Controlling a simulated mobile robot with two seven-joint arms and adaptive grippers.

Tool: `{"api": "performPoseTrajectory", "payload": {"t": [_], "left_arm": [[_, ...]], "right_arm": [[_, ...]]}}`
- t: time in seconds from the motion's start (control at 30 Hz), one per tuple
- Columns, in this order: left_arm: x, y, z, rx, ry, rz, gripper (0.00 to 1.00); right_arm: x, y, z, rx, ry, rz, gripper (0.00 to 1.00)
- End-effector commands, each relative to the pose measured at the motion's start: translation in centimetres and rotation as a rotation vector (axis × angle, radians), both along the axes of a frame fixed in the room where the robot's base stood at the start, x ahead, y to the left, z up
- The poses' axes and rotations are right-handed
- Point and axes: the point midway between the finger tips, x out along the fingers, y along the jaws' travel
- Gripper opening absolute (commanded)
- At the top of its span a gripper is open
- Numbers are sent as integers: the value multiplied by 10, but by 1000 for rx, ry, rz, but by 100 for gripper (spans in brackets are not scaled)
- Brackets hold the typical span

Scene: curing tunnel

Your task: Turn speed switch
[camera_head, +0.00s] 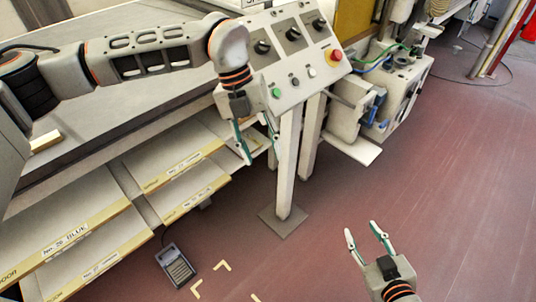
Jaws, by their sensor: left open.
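The control panel (288,95) stands on posts at the top centre, tilted toward me. It carries several black rotary switches along its upper part; a left one (262,47), a middle one (293,34) and a right one (319,24) show. I cannot read which is the speed switch. My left gripper (259,146) hangs in front of the panel's lower left edge, fingers pointing down, open and empty, below the switches. My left wrist covers part of the panel's left side. My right gripper (363,238) is at the lower right over the floor, fingers apart, empty, far from the panel.
A red emergency button (335,56) and green button (276,93) sit on the panel. A boxy machine (398,95) with hoses stands to its right. Labelled shelves (75,245) fill the left. A foot pedal (176,267) lies on the floor. The red floor at right is clear.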

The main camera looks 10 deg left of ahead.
Motion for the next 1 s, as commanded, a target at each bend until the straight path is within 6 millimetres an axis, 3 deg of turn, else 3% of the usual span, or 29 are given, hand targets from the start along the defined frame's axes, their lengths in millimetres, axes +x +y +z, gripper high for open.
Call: {"api": "performPoseTrajectory", "payload": {"t": [0.3,1.0], "left_arm": [[-12,-17,-5,-62,25,-29,42],[-11,-17,-5,-61,25,-28,42]], "right_arm": [[0,0,0,0,0,0,40],[0,0,0,0,0,0,40]]}}
